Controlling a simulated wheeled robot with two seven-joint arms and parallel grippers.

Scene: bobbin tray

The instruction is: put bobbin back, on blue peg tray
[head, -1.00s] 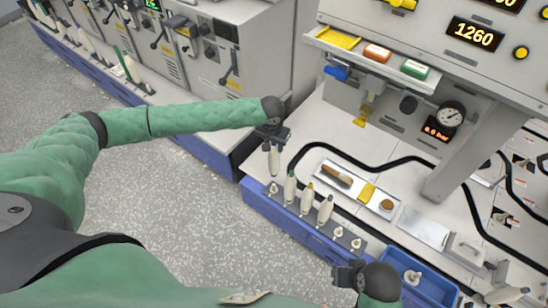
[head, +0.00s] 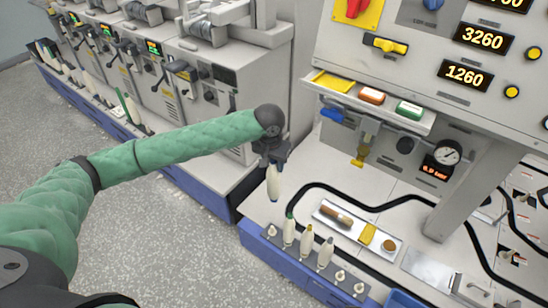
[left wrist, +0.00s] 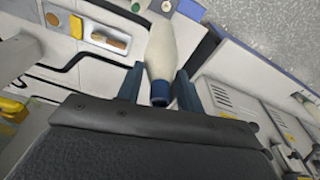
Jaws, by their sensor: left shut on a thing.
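My left gripper (head: 273,166) is shut on a cream bobbin (head: 273,185) and holds it hanging upright in the air. In the left wrist view the bobbin (left wrist: 162,55) sits between the two fingers (left wrist: 158,88), with its dark blue end toward me. The peg tray (head: 315,276) is a grey strip along the blue front edge of the machine. Its leftmost peg (head: 271,231) is empty, just below the held bobbin in the picture. Several bobbins (head: 306,242) stand on its middle pegs. Two right-hand pegs (head: 340,275) are empty. My right gripper is out of view.
Behind the tray lie a black hose (head: 375,206) and a pale tray (head: 376,248) with a brush and a yellow item. A blue bin (head: 402,299) shows at the bottom edge. A grey column (head: 470,195) stands at the right.

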